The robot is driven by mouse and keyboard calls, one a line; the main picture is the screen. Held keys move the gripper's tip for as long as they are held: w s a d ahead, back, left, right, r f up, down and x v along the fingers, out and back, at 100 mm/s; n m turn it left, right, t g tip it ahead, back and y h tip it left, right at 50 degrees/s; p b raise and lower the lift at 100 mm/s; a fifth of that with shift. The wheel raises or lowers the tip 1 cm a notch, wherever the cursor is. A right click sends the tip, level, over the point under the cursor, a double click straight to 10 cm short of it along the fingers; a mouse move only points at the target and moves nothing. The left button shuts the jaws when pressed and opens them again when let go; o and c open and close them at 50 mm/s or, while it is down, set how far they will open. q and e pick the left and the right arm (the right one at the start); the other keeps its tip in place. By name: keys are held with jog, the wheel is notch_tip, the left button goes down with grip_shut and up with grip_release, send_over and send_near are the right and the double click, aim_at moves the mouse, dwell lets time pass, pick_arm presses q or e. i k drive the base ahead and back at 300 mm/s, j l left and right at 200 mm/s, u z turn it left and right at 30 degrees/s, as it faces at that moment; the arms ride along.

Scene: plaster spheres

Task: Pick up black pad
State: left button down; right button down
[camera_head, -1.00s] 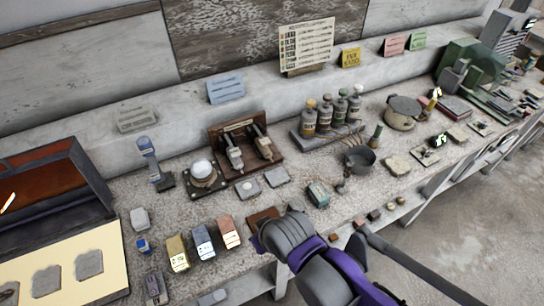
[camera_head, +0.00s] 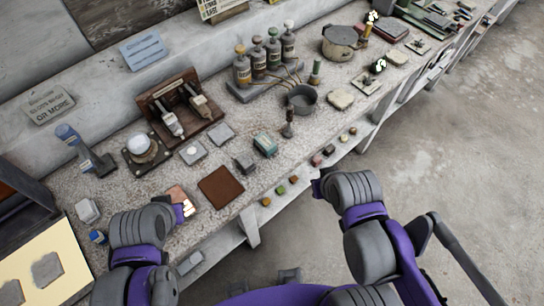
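I see no clearly black pad. A flat dark brown square pad (camera_head: 220,187) lies near the bench's front edge, between my two arms.
A small teal-topped block (camera_head: 265,145) and a grey block (camera_head: 244,164) stand behind the brown pad. Several small cubes line the front edge, such as a green one (camera_head: 280,189). A dark pan (camera_head: 301,98) and bottles (camera_head: 258,60) stand farther back.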

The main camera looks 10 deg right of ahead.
aim_at(244, 162)
jog(key=u, duration=2.4)
jog(key=k+z, duration=0.1)
jog(key=z, duration=0.35)
jog(key=l+z, duration=0.1)
jog(key=z, duration=0.35)
jog(key=k+l+z, duration=0.1)
jog(key=z, duration=0.4)
jog(key=l+z, duration=0.15)
jog(key=z, duration=0.3)
jog(key=k+j+u, duration=0.1)
jog(key=k+u, duration=0.15)
jog(key=u, duration=0.2)
jog(key=k+j+u, duration=0.15)
jog(key=u, duration=0.3)
